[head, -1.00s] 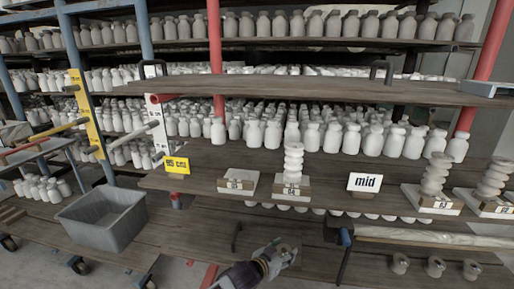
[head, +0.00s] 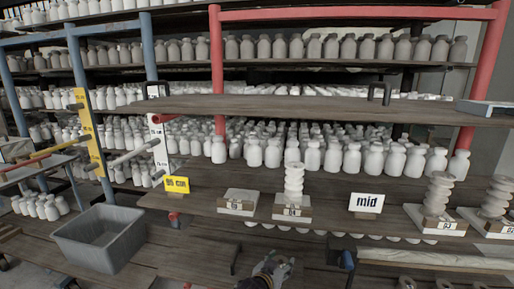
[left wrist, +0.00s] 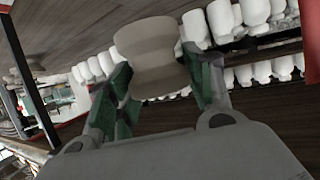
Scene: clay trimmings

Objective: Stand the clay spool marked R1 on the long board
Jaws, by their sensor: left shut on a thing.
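My left gripper (head: 272,266) is low in the middle of the head view, in front of the shelf edge. In the left wrist view it (left wrist: 155,85) is shut on a grey clay spool (left wrist: 150,52) with a narrow waist and wider ends. I cannot read a mark on the spool. Green finger pads press on either side of its waist. Several wooden boards are in view: a raised plank (head: 310,105) and a wide shelf board (head: 330,182) below it. I cannot tell which is the long board. My right gripper does not show.
A grey bin (head: 100,238) is at left. Small pots (head: 442,284) sit at lower right.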

